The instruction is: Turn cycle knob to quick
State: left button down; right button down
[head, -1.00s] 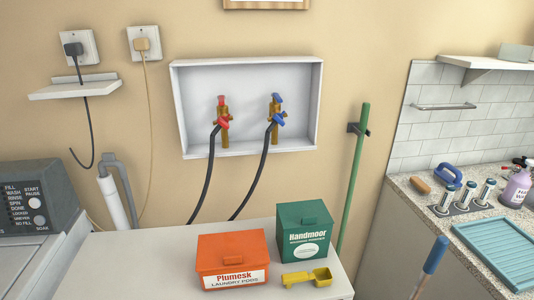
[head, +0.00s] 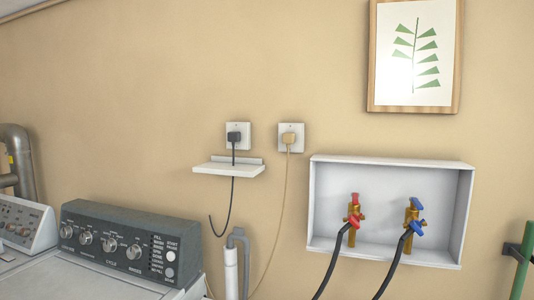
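The dark grey washer control panel (head: 130,222) is at the lower left of the head view. It carries a row of several round silver knobs. The cycle knob (head: 109,244) appears to be the one above a small word that reads like CYCLE. Its pointer setting and the marks around it are too small to read. To the right of the knobs are a column of status words and two round buttons, the upper one labelled START PAUSE (head: 171,255). Neither of my grippers is in view.
A second, lighter panel with knobs (head: 22,225) stands at the far left, by a metal duct (head: 20,165). A grey drain hose (head: 236,262) rises right of the washer. A small wall shelf (head: 229,168) and a white valve box (head: 390,165) are on the wall.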

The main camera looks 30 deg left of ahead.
aim_at(111, 245)
jog(key=u, duration=2.05)
